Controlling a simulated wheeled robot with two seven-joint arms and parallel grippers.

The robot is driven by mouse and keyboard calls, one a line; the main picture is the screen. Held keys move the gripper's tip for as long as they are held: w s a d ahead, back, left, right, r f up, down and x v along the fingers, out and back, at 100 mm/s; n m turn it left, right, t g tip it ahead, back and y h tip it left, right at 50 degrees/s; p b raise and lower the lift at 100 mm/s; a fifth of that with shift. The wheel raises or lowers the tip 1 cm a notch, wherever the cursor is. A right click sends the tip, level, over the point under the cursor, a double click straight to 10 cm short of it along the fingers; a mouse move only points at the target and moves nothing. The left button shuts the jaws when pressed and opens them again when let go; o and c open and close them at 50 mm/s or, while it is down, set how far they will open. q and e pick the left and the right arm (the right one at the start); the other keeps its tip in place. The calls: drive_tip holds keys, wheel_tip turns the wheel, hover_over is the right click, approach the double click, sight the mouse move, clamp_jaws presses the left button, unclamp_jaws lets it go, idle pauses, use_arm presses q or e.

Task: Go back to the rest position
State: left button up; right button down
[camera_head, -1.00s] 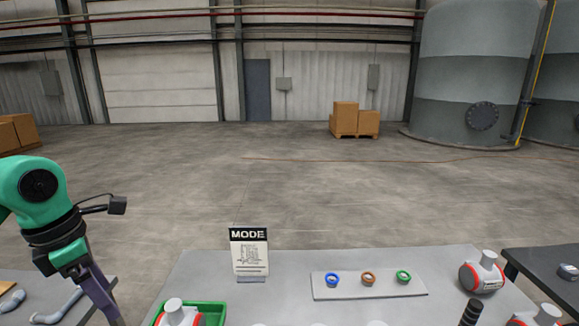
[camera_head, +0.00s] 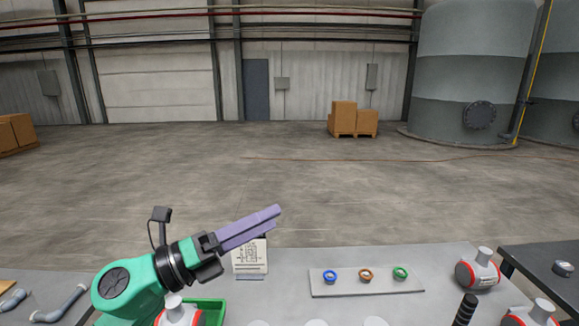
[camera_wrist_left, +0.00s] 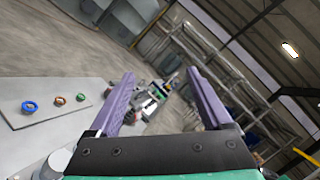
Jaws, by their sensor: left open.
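My left gripper (camera_head: 276,213) has purple fingers and a green and black wrist. In the head view it is raised in front of the MODE sign (camera_head: 250,258), covering the sign's upper part, and points up to the right. In the left wrist view the two fingers (camera_wrist_left: 165,92) stand wide apart with nothing between them. My right gripper is not in the head view.
The grey table (camera_head: 300,262) holds a plate (camera_head: 345,290) with blue, brown and green rings. A green tray (camera_head: 213,309) with a red-and-white part stands front left. More such parts (camera_head: 478,270) are at right. A dark table (camera_head: 545,262) stands beyond.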

use_arm(q)
drive_tip(key=w+a+f+n+t+y, duration=0.25)
drive_tip(key=a+n+t+y, duration=0.25)
drive_tip(key=n, duration=0.4)
drive_tip(key=w+a+f+n+t+y, duration=0.1)
drive_tip(key=w+a+n+t+y, duration=0.2)
drive_tip(key=a+n+t+y, duration=0.5)
drive_tip(key=s+a+f+n+g+y, duration=0.25)
drive_tip(key=f+n+g, duration=0.25)
drive_tip(key=f+n, duration=0.4)
drive_tip(key=s+a+f+n+g+y, duration=0.1)
drive_tip(key=a+f+n+g+y, duration=0.4)
drive_tip(key=f, duration=0.5)
drive_tip(key=s+d+f+n+g+h, duration=0.25)
drive_tip(key=s+f+n+g, duration=0.5)
drive_tip(key=s+f, duration=1.1)
drive_tip(key=s+f+m+g+b, duration=0.25)
drive_tip(key=f+b, duration=0.35)
drive_tip(key=f, duration=2.3)
drive_tip(key=s+a+f+g+b, duration=0.1)
drive_tip(key=s+a+f+b, duration=0.2)
drive_tip(key=s+f, duration=1.3)
drive_tip(key=shift+s+a+f+g+b, duration=0.2)
drive_tip(key=shift+s+g+b, duration=0.1)
drive_tip(key=shift+b, duration=0.25)
